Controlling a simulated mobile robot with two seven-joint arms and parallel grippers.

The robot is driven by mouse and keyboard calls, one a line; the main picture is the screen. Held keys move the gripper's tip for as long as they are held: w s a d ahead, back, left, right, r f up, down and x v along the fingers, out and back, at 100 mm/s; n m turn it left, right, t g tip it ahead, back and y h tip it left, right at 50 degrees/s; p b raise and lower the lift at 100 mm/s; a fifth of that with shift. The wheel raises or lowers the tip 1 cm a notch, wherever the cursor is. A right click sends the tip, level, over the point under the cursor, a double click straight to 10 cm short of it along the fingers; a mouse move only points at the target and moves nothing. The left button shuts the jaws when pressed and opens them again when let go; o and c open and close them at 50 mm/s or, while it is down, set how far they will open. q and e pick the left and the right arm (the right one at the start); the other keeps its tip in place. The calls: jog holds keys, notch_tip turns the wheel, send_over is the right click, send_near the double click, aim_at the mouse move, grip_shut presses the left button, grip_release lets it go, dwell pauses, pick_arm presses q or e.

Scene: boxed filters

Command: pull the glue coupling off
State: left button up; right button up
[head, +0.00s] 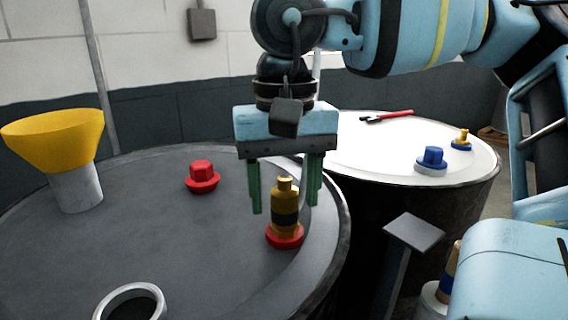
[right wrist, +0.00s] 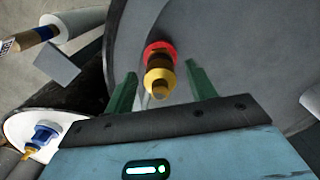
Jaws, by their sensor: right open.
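A brass coupling (head: 286,195) with a dark band stands upright on a red base (head: 285,238) near the right rim of the dark grey drum. My right gripper (head: 285,207) points down over it, open, with one green finger on each side of the coupling's upper part and visible gaps between. The right wrist view shows the coupling (right wrist: 158,80) between the two fingertips, with the red base behind it. I cannot read any glue label on it. My left gripper is in neither view.
The dark drum (head: 130,235) also carries a yellow funnel (head: 55,138), a red cap (head: 201,175) and a round opening (head: 132,303). The white-topped drum (head: 360,150) holds a red-handled tool (head: 388,116), a blue cap (head: 431,158) and a small brass-and-blue fitting (head: 461,139). A grey plate (head: 415,232) stands between.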

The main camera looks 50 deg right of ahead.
jog(key=shift+f, duration=0.8)
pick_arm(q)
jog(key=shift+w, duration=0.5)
pick_arm(e)
jog(key=shift+f, duration=0.2)
jog(key=c, duration=1.2)
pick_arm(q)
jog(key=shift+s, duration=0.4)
pick_arm(e)
jog(key=shift+o, duration=0.2)
jog(key=shift+r, duration=0.1)
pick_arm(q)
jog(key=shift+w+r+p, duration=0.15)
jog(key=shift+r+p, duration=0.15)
pick_arm(e)
jog(key=shift+r, duration=0.4)
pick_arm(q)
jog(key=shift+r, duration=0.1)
pick_arm(e)
jog(key=shift+r, duration=0.1)
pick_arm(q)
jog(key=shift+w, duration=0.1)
pick_arm(e)
jog(key=shift+r, duration=0.1)
